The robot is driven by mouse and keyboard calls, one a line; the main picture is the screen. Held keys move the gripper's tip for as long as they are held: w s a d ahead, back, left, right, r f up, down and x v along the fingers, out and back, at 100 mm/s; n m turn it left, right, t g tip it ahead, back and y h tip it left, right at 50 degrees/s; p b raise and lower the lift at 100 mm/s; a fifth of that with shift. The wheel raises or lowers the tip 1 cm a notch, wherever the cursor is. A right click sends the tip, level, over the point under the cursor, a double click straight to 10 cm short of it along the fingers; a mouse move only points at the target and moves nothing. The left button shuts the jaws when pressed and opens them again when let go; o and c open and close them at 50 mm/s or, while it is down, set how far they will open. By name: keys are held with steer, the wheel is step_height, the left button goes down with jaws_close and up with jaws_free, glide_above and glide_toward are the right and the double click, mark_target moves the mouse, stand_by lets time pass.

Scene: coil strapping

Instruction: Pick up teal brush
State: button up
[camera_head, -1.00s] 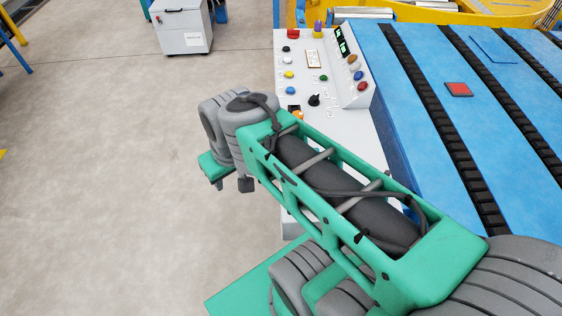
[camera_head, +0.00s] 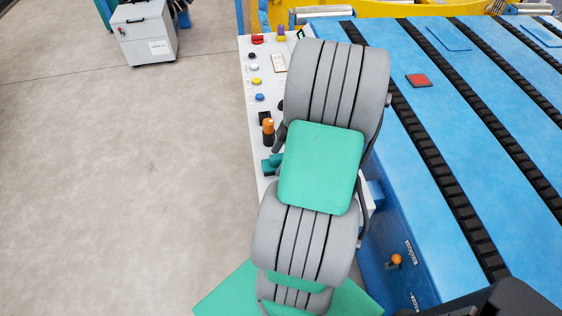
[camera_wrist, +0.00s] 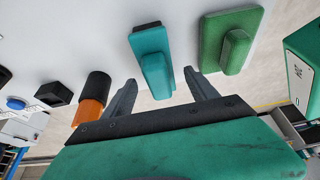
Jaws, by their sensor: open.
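The teal brush (camera_wrist: 153,58), a flat block with a raised grip and a dark edge, lies on the pale panel top in the wrist view. My gripper (camera_wrist: 160,80) is open and empty, with one finger to each side of the brush's near end. Whether the fingers are level with the grip or above it, I cannot tell. In the head view, a small part of the teal brush (camera_head: 268,167) shows at the left edge of my arm, which hides the rest and my gripper.
A similar green block (camera_wrist: 232,40) lies just right of the brush. An orange and black thing (camera_wrist: 92,98) stands to the left, close to the left finger. A blue button (camera_wrist: 16,103) is farther left. The blue slatted table (camera_head: 440,130) is right of the panel.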

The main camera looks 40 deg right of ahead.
steer(key=x, duration=0.2)
steer(key=shift+w+a+f, duration=0.15)
steer(key=shift+f, duration=0.25)
jaws_close()
stand_by(0.3)
steer(key=shift+r, duration=0.1)
step_height(320, 180, up, 3)
steer(key=shift+b, duration=0.65)
steer(key=s+d+r, duration=0.1)
steer(key=r, duration=0.1)
steer(key=s+d+r, duration=0.1)
steer(key=d+r, duration=0.1)
steer(key=shift+s+d+r+b, duration=0.15)
steer(key=shift+s+b, duration=0.05)
steer(key=shift+b, duration=0.1)
steer(key=s+d+r, duration=0.5)
steer(key=s+d, duration=0.1)
steer(key=d, duration=0.1)
steer(key=shift+s+d+r, duration=0.15)
steer(key=shift+d+r, duration=0.15)
steer(key=shift+d, duration=0.1)
